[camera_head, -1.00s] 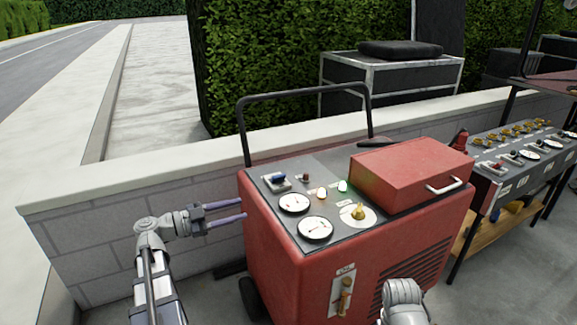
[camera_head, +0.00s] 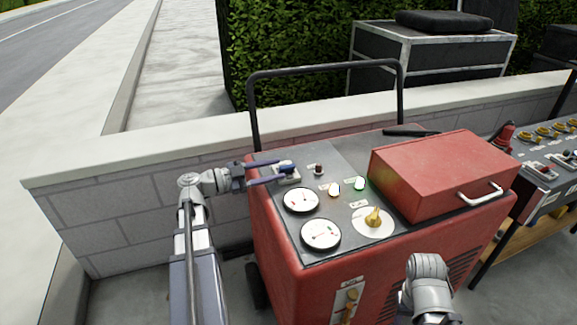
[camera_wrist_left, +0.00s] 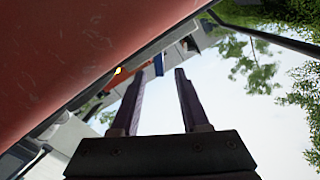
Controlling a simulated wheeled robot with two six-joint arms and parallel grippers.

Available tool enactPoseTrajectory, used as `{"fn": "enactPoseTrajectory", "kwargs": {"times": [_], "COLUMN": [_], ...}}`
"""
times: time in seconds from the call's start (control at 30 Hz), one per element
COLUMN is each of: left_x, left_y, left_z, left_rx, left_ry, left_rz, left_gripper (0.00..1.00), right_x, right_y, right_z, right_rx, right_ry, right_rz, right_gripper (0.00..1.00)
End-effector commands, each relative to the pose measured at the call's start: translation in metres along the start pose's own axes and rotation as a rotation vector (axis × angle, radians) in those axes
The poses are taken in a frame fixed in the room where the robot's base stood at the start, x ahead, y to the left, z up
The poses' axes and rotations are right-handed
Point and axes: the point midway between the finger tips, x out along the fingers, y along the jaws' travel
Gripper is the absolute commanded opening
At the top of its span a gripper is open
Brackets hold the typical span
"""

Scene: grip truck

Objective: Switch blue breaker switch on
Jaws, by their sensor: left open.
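The blue breaker switch (camera_head: 286,168) sits on a pale base at the back left corner of the red machine's dark top panel. My left gripper (camera_head: 281,170) reaches in from the left, level with the panel edge, with its dark fingers at the switch. The fingers are open and partly cover the switch and its base; contact cannot be told. In the left wrist view the blue switch (camera_wrist_left: 158,65) shows between the tips of the open gripper (camera_wrist_left: 160,71). The switch lever's exact position is not clear. Only a link of my right arm shows at the bottom.
The red machine (camera_head: 290,275) has two dials, a red and a green lamp and a yellow knob. A red box (camera_head: 440,170) stands on its right side. A black handle bar (camera_head: 325,68) rises behind. A low wall (camera_head: 120,205) runs behind; another control table stands right.

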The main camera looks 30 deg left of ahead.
Motion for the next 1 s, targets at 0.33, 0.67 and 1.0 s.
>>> {"fn": "enactPoseTrajectory", "kwargs": {"times": [0.33,0.67,1.0], "left_x": [0.042,0.046,0.046], "left_y": [0.0,0.0,0.0], "left_z": [0.0,0.0,0.0], "left_rx": [0.0,0.0,0.0], "left_ry": [0.001,-0.001,0.0], "left_rz": [0.001,-0.001,-0.001], "left_gripper": [0.45,0.45,0.11], "right_x": [0.0,0.0,0.0], "right_y": [0.0,0.0,0.0], "right_z": [0.0,0.0,0.0], "right_rx": [0.0,0.0,0.0], "right_ry": [0.0,0.0,0.0], "right_rz": [0.0,0.0,0.0], "right_gripper": [0.51,0.51,0.51]}}
